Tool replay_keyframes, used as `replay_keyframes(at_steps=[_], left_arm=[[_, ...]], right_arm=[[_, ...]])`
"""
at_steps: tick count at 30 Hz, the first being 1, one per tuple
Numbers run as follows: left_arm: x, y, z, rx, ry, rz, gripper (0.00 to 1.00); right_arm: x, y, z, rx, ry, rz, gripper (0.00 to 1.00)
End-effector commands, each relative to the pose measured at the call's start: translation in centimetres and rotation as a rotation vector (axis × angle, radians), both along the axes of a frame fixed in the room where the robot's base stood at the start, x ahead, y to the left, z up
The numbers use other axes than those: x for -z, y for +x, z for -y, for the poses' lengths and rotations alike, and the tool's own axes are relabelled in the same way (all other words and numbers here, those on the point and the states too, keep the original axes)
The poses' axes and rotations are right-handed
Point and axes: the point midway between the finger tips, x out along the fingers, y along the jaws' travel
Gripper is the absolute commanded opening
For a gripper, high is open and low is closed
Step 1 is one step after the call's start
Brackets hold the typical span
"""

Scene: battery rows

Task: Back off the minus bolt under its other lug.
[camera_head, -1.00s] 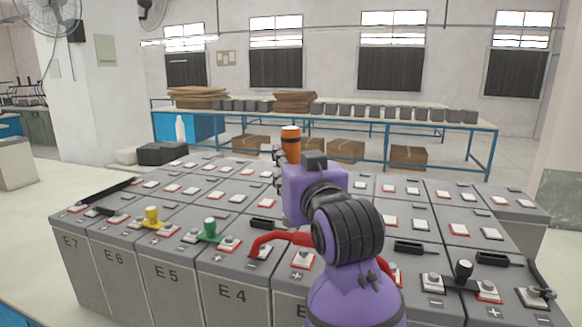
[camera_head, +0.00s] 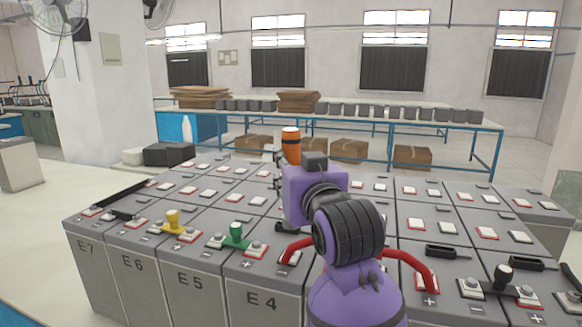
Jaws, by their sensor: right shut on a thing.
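My right gripper (camera_head: 281,160) is mostly hidden behind its own purple wrist. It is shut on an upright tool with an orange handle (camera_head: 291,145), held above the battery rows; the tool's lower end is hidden. A red cable (camera_head: 405,258) arches over the front row, its middle hidden behind my right arm. Its left lug (camera_head: 290,257) sits on a terminal beside the E4 marking. Its right lug (camera_head: 427,284) sits on a terminal marked plus. The bolts under these lugs are too small to make out. My left gripper is not in view.
Yellow (camera_head: 173,221), green (camera_head: 236,236) and black links (camera_head: 503,277) with raised knobs stand on the front row. Loose black pieces (camera_head: 442,252) lie on the battery tops. A long table (camera_head: 345,118) with boxes stands behind, across open floor.

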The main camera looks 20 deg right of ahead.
Motion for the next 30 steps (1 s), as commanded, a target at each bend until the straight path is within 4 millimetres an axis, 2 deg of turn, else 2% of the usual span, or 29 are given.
replay_keyframes(at_steps=[16, 30], left_arm=[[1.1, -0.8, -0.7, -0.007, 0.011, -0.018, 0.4], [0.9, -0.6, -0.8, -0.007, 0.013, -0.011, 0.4]], right_arm=[[4.1, 0.0, 0.0, -0.001, 0.0, -0.002, 0.0], [5.0, 0.0, 0.0, 0.0, 0.0, 0.004, 0.0]])
